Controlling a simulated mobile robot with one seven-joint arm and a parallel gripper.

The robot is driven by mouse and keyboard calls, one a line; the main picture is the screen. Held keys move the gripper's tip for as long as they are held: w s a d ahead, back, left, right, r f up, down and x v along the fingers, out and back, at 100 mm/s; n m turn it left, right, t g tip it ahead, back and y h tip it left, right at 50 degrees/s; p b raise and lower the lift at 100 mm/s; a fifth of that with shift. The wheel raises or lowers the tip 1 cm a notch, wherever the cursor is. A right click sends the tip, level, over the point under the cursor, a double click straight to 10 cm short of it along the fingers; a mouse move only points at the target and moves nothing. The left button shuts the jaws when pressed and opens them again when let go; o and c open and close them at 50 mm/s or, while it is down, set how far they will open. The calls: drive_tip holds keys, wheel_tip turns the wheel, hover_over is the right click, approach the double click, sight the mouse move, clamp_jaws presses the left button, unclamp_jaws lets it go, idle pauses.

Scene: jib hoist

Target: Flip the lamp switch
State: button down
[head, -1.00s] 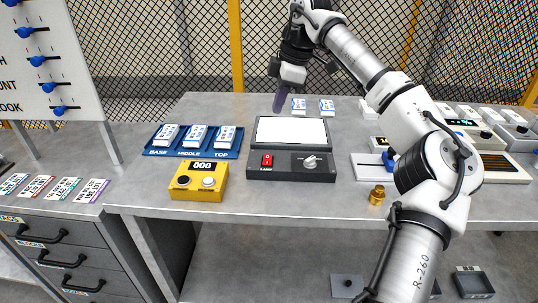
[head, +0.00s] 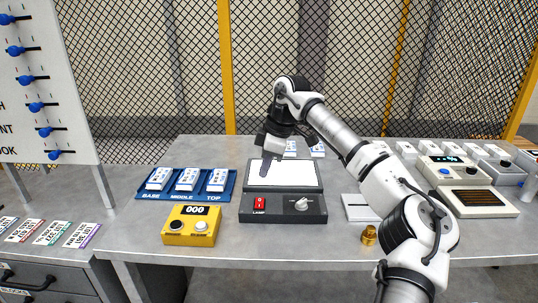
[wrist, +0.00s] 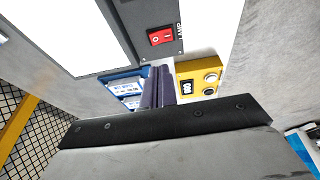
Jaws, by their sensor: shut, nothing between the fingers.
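The lamp switch (head: 260,203) is a red rocker on the left of a dark grey box front marked LAMP. It also shows in the wrist view (wrist: 159,37). The box (head: 283,215) has a white panel (head: 297,177) tilted up behind it and a grey knob (head: 302,204) on its right. My gripper (head: 265,172) is shut and empty, its fingers pointing down in front of the panel's left part, above and apart from the switch. In the wrist view its dark fingers (wrist: 158,80) lie together just below the switch in the picture.
A yellow box (head: 191,225) with a 000 display and two buttons stands to the left. Behind it is a blue tray (head: 152,194) of white blocks marked BASE, MIDDLE and TOP. A brass piece (head: 369,236) stands right, near the table's front edge.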

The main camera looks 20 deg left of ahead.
sight(258, 200)
drive_tip(key=x, duration=0.2)
drive_tip(key=p+x, duration=0.1)
drive_tip(key=x, duration=0.1)
drive_tip(key=p+x, duration=0.1)
drive_tip(key=x, duration=0.2)
drive_tip(key=shift+w+d+f, duration=0.15)
drive_tip(key=shift+w+d, duration=0.05)
drive_tip(key=shift+d, duration=0.15)
drive_tip(key=shift+f, duration=0.55)
drive_tip(key=shift+w+f, duration=0.15)
drive_tip(key=shift+f, duration=0.15)
drive_tip(key=shift+s+d+r+b, duration=0.1)
drive_tip(key=shift+s+b, duration=0.05)
drive_tip(key=shift+s, duration=0.2)
drive_tip(key=shift+s+d+r+b, duration=0.1)
drive_tip(key=shift+s+b, duration=0.05)
drive_tip(key=shift+s, duration=0.25)
